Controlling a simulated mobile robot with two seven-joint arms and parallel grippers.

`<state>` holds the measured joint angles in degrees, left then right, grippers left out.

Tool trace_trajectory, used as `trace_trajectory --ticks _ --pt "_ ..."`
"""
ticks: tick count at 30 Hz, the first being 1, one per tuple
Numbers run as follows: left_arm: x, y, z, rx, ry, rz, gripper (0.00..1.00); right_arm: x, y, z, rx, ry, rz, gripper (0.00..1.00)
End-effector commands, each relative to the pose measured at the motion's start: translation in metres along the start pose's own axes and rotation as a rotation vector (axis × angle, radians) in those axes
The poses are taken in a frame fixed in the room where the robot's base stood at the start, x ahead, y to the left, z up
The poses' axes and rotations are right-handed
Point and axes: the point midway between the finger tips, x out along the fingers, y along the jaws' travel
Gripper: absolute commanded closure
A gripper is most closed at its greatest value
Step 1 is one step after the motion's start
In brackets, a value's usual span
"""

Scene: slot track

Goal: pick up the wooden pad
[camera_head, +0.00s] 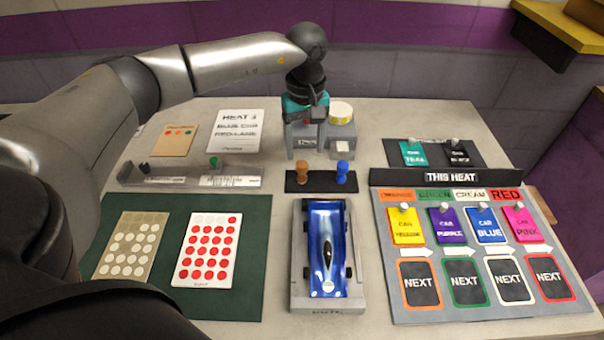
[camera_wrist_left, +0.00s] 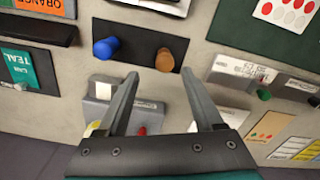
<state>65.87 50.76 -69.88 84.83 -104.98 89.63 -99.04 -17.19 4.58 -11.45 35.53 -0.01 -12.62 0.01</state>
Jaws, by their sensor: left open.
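Several things look wood-coloured, and I cannot tell for sure which is the wooden pad. A tan square board (camera_head: 175,140) with coloured dots lies at the back left; it also shows in the left wrist view (camera_wrist_left: 270,127). A tan dotted card (camera_head: 132,246) lies on the green mat. A brown peg (camera_head: 302,173) stands upright on a black plate beside a blue peg (camera_head: 342,172). My left gripper (camera_head: 306,152) is open and empty, pointing down just behind the brown peg. In the left wrist view the brown peg (camera_wrist_left: 165,60) shows beyond the parted fingertips (camera_wrist_left: 160,76). My right gripper is out of view.
A grey box (camera_head: 340,136) with a round yellow-rimmed disc stands right behind the gripper. A blue car (camera_head: 327,250) sits on a grey stand in front. A board with coloured cards (camera_head: 465,265) fills the right. Walls close the back.

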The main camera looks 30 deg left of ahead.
Motion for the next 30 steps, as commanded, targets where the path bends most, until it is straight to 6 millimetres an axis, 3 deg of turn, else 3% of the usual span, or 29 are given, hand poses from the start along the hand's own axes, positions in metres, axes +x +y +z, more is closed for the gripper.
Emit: trace_trajectory --ticks 4,13,22,30 --pt "0.009 -0.002 0.001 0.000 0.000 -0.002 0.32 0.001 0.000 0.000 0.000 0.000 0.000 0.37" --pt "0.051 -0.008 0.003 0.000 -0.001 -0.001 0.32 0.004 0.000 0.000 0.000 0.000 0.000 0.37" --pt "0.055 -0.007 0.003 0.001 0.001 0.000 0.32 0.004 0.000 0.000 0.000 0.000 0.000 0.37" --pt "0.054 -0.007 0.003 0.001 0.001 0.000 0.62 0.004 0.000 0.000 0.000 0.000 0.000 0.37"
